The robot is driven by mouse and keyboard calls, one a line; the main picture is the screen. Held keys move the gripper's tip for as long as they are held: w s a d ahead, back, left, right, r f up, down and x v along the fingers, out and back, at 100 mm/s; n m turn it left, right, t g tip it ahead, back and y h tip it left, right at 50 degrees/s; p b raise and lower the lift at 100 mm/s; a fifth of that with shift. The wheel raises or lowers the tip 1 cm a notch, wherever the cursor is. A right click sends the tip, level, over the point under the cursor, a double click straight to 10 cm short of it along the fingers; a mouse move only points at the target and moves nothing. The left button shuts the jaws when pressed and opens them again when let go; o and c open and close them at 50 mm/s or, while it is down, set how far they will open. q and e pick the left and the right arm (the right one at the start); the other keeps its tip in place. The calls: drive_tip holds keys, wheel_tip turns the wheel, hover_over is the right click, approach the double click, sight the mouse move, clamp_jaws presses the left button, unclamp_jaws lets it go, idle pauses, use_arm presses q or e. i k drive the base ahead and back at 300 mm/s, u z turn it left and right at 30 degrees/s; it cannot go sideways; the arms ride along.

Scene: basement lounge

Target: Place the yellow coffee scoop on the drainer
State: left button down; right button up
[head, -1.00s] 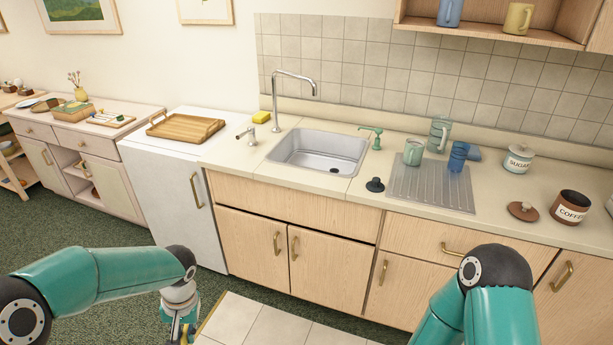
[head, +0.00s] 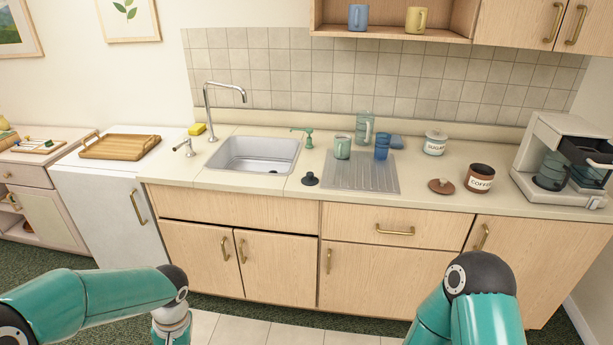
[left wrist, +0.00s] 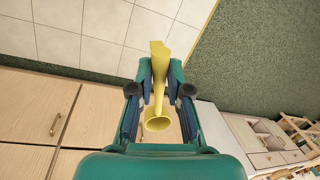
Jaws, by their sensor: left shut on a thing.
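The yellow coffee scoop (left wrist: 158,121) is in the left wrist view, between the fingers of my left gripper (left wrist: 160,92), which is shut on it. In the head view my left arm comes in at the lower left, and its gripper is cut off by the bottom edge. The drainer (head: 372,181) is a grey ribbed mat on the counter, right of the sink. A light green mug (head: 342,147) and a blue cup (head: 382,146) stand on its back part. Its front part is bare. My right arm shows at the lower right; its gripper is out of view.
The sink (head: 252,155) with a tall tap is left of the drainer. A black stopper (head: 310,179) lies by the drainer's left edge. A brown lid (head: 441,186), coffee jar (head: 480,178), sugar jar (head: 435,143) and coffee machine (head: 565,165) stand to the right.

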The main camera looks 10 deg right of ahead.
sight(377, 174)
drive_tip(key=z, duration=1.05)
drive_tip(key=i, duration=1)
drive_tip(key=z, duration=0.1)
